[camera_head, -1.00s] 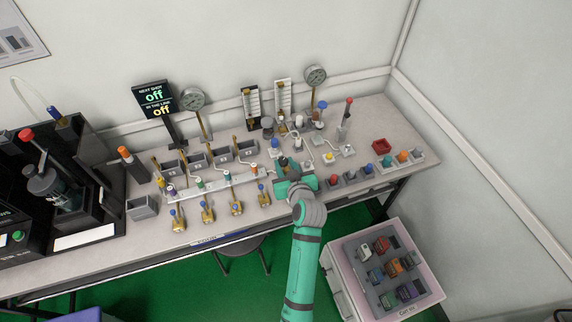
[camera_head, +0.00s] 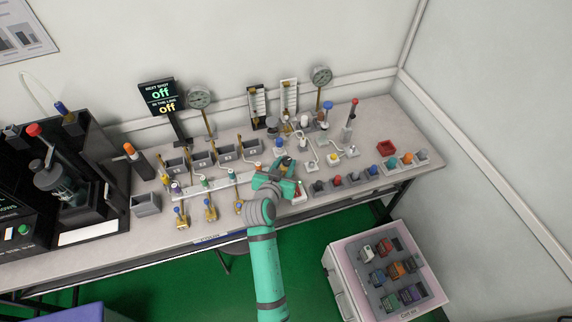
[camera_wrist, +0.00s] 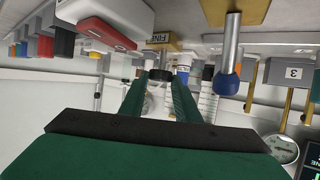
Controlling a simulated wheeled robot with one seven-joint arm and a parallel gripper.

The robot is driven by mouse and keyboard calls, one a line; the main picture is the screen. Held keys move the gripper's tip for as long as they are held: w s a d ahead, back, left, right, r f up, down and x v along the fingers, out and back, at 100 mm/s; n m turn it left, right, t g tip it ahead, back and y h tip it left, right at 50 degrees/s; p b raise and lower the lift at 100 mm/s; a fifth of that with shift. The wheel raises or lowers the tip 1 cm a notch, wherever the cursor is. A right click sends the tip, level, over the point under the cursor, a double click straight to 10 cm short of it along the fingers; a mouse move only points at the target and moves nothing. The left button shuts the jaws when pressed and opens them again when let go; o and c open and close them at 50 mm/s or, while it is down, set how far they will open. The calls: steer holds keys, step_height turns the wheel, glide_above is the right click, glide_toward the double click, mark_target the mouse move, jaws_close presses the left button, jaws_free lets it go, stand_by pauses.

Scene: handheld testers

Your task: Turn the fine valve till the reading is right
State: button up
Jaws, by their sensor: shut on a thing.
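My gripper (camera_head: 281,172) is at the front middle of the bench, its wrist tilted so that the jaws point up and right. In the wrist view my gripper (camera_wrist: 158,88) has its green fingers closed around a small, mostly hidden part. That part stands in front of a brass block labelled FINE (camera_wrist: 165,40), so it appears to be the fine valve's knob. A round dial gauge (camera_head: 199,98) stands at the back left and a second dial gauge (camera_head: 321,76) at the back right. Their needles are too small to read.
A blue-knobbed brass valve (camera_wrist: 228,82) is close beside my fingers, one of several along the front edge. A red-topped white box (camera_wrist: 108,35) is on the other side. A red tray (camera_head: 387,148) lies at right.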

steer(key=shift+a+f+m+h, duration=0.1)
steer(key=shift+m+h, duration=0.2)
stand_by(0.4)
steer(key=o, duration=1)
steer(key=shift+o, duration=0.2)
steer(key=v, duration=1)
steer(key=shift+s+r, duration=0.3)
steer(key=shift+a, duration=0.15)
